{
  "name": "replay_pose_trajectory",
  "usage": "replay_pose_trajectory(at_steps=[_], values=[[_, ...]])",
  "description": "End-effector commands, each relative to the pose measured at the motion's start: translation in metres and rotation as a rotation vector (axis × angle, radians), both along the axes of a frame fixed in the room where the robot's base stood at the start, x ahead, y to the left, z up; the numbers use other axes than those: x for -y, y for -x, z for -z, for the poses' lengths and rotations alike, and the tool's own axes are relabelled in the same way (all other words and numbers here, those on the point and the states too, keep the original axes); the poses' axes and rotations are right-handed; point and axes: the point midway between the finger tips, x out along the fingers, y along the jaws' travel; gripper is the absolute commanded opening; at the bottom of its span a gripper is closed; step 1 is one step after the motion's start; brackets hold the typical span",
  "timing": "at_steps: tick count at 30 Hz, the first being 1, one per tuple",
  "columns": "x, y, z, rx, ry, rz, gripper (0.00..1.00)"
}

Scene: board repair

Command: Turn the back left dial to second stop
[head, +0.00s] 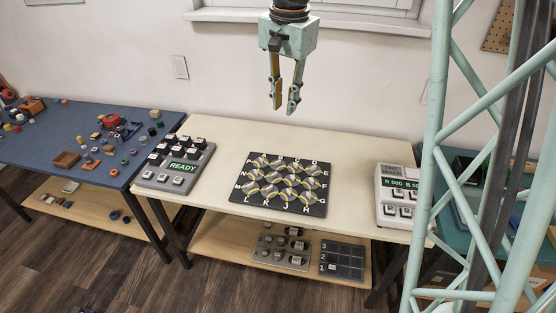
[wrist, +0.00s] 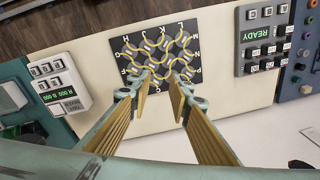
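My gripper (head: 284,107) is open and empty, hanging high above the back of the cream table, fingers down. In the wrist view its fingers (wrist: 159,82) are apart, with the black board visible beyond them. No dial can be singled out for certain. A grey panel (head: 281,247) on the lower shelf carries several small knob-like parts, too small to read their settings. A grey console (head: 160,181) at the table's left has a green "READY" display, dark blocks behind it and light keys in front; it also shows in the wrist view (wrist: 246,52).
A black lettered board (head: 255,206) with yellow-and-grey curved tiles lies mid-table. A white keyed device (head: 384,204) stands at the right. A dark numbered tray (head: 342,259) is on the lower shelf. A blue table (head: 60,121) with loose parts adjoins the left.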

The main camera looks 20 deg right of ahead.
Motion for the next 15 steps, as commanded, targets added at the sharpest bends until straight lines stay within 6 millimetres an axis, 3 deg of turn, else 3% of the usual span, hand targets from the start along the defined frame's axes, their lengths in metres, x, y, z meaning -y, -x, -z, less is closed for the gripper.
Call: replay_pose_trajectory(at_steps=[15], values=[[0.012,-0.072,0.081,-0.048,-0.017,0.179,0.19]])
